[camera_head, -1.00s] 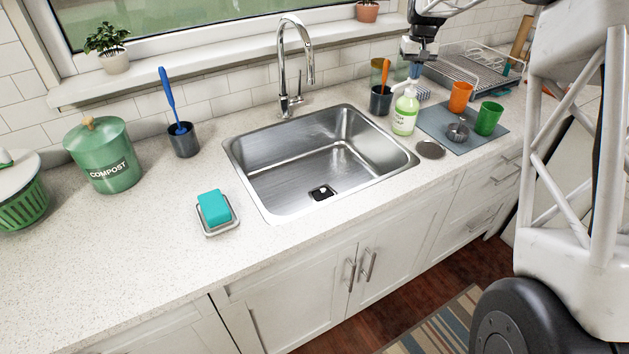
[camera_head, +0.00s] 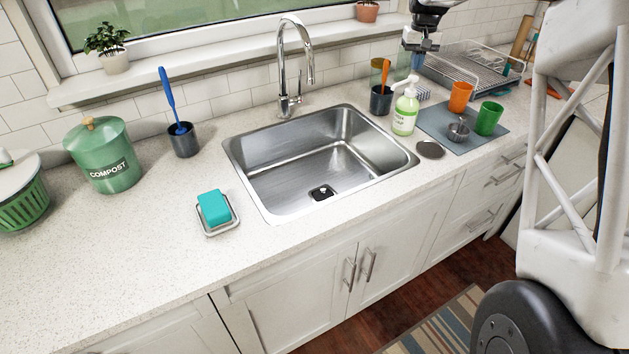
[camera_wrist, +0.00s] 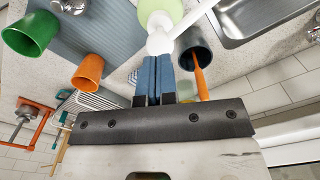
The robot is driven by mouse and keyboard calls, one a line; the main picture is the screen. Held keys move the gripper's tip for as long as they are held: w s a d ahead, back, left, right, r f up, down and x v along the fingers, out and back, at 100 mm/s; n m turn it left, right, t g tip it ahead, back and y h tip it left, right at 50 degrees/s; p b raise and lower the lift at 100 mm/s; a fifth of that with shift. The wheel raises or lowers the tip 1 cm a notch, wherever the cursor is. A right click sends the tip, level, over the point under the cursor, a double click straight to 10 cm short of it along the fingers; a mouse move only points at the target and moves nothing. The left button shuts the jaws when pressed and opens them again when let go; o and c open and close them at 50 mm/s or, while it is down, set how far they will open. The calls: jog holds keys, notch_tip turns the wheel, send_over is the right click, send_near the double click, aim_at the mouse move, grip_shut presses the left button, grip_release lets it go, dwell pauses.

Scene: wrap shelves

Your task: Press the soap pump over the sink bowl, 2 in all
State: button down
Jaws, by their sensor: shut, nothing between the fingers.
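The green soap bottle (camera_head: 404,118) with a white pump head (camera_head: 409,84) stands upright on the counter at the right back corner of the sink bowl (camera_head: 310,160). Its spout points left, toward the bowl. My gripper (camera_head: 415,72) is shut and empty, its blue fingertips close behind and above the pump head. In the wrist view my fingers (camera_wrist: 155,75) are together, with the white pump head (camera_wrist: 160,38) just beyond their tips. I cannot tell whether they touch it. The bowl looks empty apart from its drain.
A dark cup with an orange-handled brush (camera_head: 381,100) stands just left of the bottle. An orange cup (camera_head: 460,97) and a green cup (camera_head: 488,119) stand on a grey mat to the right. The chrome faucet (camera_head: 288,65) rises behind the sink. A dish rack (camera_head: 475,70) is behind the mat.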

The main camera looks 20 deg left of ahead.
dwell(0.4)
jog(key=shift+r, duration=3)
jog(key=shift+s, duration=0.1)
jog(key=s+d+r+m, duration=0.1)
jog(key=s+d+r, duration=0.15)
jog(key=s, duration=0.75)
jog(key=s+d+r+t, duration=0.1)
jog(key=s+d, duration=0.3)
jog(key=s, duration=0.7)
jog(key=s+d+r+m, duration=0.1)
jog(key=s+d, duration=0.3)
jog(key=s, duration=0.6)
jog(key=s+d+f, duration=0.1)
jog(key=s+f, duration=0.3)
jog(key=s, duration=0.6)
jog(key=s+d+f+t, duration=0.1)
jog(key=s+d+f, duration=0.1)
jog(key=s, duration=0.8)
jog(key=s+d+f+m, duration=0.1)
jog(key=s+f, duration=0.4)
jog(key=s, duration=0.4)
jog(key=shift+s+d+f+t, duration=0.2)
jog(key=shift+s+f+t, duration=0.1)
jog(key=shift+s, duration=0.1)
